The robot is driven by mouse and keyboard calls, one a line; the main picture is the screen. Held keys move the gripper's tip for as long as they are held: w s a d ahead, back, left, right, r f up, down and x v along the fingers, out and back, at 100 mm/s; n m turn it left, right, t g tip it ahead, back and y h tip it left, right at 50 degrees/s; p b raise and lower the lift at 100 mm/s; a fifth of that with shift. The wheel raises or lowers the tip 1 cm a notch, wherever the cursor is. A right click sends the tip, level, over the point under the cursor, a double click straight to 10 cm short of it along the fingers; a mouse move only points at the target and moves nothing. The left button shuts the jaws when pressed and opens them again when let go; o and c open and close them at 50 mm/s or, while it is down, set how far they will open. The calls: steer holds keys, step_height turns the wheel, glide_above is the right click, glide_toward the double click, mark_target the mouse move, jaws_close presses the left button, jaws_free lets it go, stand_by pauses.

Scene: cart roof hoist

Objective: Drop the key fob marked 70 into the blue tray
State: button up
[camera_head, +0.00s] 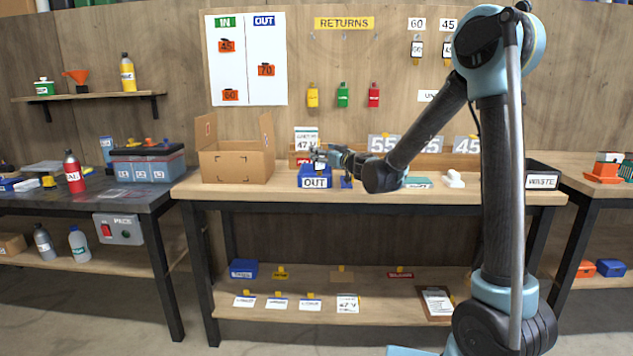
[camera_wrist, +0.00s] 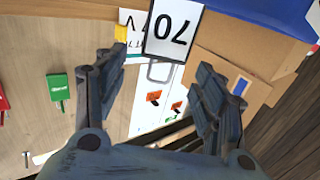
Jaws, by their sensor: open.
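The key fob marked 70 (camera_wrist: 174,28), a white tag with a black edge and a grey loop, appears upside down in the wrist view. It is just beyond my fingertips, with clear gaps to both fingers. My gripper (camera_wrist: 160,66) is open; in the head view my gripper (camera_head: 328,157) is above the blue tray marked OUT (camera_head: 314,182) on the middle bench. The blue tray's edge (camera_wrist: 275,12) shows at the top right of the wrist view. I cannot tell whether the fob is in the air or touching the tray.
A cardboard box (camera_head: 236,165) stands left of the tray. A small card stand (camera_head: 306,140) is behind it. Number blocks (camera_head: 382,144) line the bench back. Yellow, green (camera_head: 343,95) and red tags hang on the wall. A waste bin (camera_head: 541,181) is at the right end.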

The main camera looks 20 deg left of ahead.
steer(key=v, duration=1.1)
steer(key=shift+s+d, duration=0.15)
steer(key=shift+d, duration=0.05)
steer(key=s+d+f+m+g+h, duration=0.3)
steer(key=s+d+f, duration=0.4)
steer(key=s+d, duration=0.4)
steer(key=s+d+f+m+g+h, duration=0.3)
steer(key=s+d+f+h, duration=0.3)
steer(key=s+d, duration=0.5)
steer(key=s+d+f+m+g+h, duration=0.3)
steer(key=s+d+f, duration=0.5)
steer(key=d, duration=1.1)
steer(key=s+h, duration=0.1)
steer(key=s, duration=0.2)
steer(key=shift+d+m+g+h, duration=0.3)
steer(key=shift+w+f, duration=0.2)
steer(key=shift+w, duration=0.3)
